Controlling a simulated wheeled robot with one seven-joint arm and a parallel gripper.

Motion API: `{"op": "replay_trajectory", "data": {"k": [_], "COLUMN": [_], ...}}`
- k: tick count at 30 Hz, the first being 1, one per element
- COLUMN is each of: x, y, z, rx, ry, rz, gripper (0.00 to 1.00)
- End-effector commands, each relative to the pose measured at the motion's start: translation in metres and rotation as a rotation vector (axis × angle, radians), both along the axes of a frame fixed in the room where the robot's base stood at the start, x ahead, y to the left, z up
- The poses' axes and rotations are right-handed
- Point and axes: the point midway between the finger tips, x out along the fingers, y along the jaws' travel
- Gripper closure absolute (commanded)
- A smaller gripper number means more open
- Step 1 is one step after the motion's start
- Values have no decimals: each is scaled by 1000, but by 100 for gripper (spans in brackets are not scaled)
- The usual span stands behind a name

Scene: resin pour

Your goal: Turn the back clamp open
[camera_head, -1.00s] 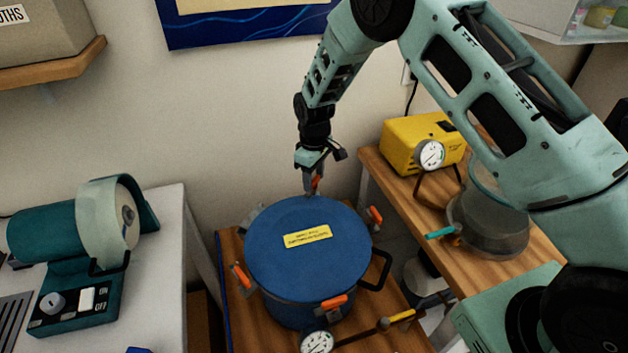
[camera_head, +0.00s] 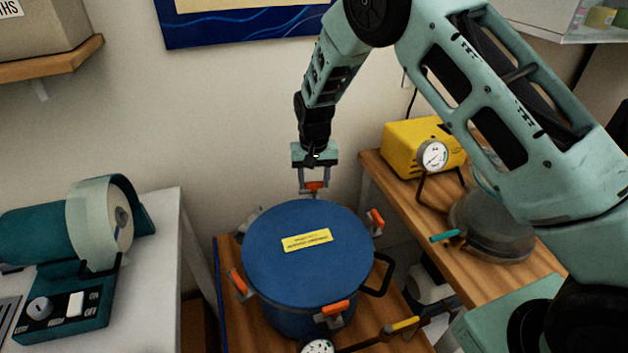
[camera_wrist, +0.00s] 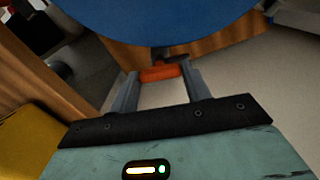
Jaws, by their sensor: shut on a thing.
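The blue pressure pot (camera_head: 306,255) with a yellow label on its lid stands on a wooden surface. The back clamp has an orange handle (camera_head: 314,187) at the pot's far rim. My gripper (camera_head: 314,184) is at that handle, pointing down, with a finger on each side of it. In the wrist view the orange handle (camera_wrist: 159,73) lies between the fingertips of my gripper (camera_wrist: 158,75), just beyond the blue lid's edge. Other orange clamp handles sit at the right (camera_head: 375,222), front (camera_head: 335,308) and left (camera_head: 239,281) of the rim.
A yellow pump (camera_head: 412,145) with a gauge and a clear chamber (camera_head: 490,228) stand on the wooden bench at right. A teal machine (camera_head: 75,255) is on the white table at left. The wall is close behind the pot.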

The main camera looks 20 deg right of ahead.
Motion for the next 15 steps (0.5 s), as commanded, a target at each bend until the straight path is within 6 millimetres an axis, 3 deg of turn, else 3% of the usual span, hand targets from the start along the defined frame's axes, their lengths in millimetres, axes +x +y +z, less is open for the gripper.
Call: {"op": "replay_trajectory", "data": {"k": [15], "x": [1], "y": [0], "z": [2], "rx": [1], "ry": [-4], "rz": [-206], "gripper": [76]}}
